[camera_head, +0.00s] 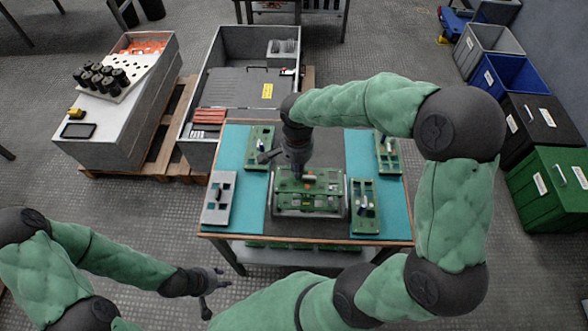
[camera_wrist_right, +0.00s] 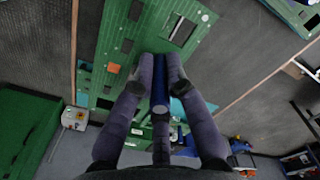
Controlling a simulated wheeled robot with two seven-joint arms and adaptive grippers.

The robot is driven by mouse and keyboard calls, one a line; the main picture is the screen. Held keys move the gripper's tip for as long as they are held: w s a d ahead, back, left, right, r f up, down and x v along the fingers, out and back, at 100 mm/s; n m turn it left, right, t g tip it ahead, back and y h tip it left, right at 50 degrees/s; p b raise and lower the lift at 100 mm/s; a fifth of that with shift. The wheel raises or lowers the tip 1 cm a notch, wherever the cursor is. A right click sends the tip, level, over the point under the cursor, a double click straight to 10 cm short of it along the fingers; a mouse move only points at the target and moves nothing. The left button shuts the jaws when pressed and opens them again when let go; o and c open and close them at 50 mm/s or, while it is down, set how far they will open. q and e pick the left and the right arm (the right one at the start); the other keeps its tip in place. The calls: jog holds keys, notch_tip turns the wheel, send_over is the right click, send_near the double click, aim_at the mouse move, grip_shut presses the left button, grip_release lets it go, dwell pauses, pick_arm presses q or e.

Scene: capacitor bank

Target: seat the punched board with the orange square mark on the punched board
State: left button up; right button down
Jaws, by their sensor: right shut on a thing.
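The green punched board with the orange square mark (camera_wrist_right: 113,68) lies beneath my right gripper in the right wrist view. It also shows at the middle of the table in the head view (camera_head: 322,180). My right gripper (camera_wrist_right: 160,92) is shut on it, around a dark blue upright piece between the fingers. Another green punched board (camera_head: 300,205) shows under it on a grey fixture; whether the two touch is hidden. My left gripper (camera_head: 214,289) is empty and open, off the table's front left.
Other green boards lie on the teal mats (camera_head: 360,148) at both sides, and a grey punched plate (camera_head: 219,198) at left. A grey crate (camera_head: 205,75) stands behind the table (camera_head: 225,237). Coloured bins (camera_head: 515,68) line the right. The floor at front left is clear.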

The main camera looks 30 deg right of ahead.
notch_tip(320, 180, down, 6)
jog(key=b, duration=0.4)
dwell(0.3)
jog(key=shift+f+b, duration=1.15)
jog(key=shift+f, duration=0.2)
dwell(1.9)
jog(key=c, duration=1.2)
grip_release()
notch_tip(320, 180, up, 12)
jog(key=shift+s, duration=0.1)
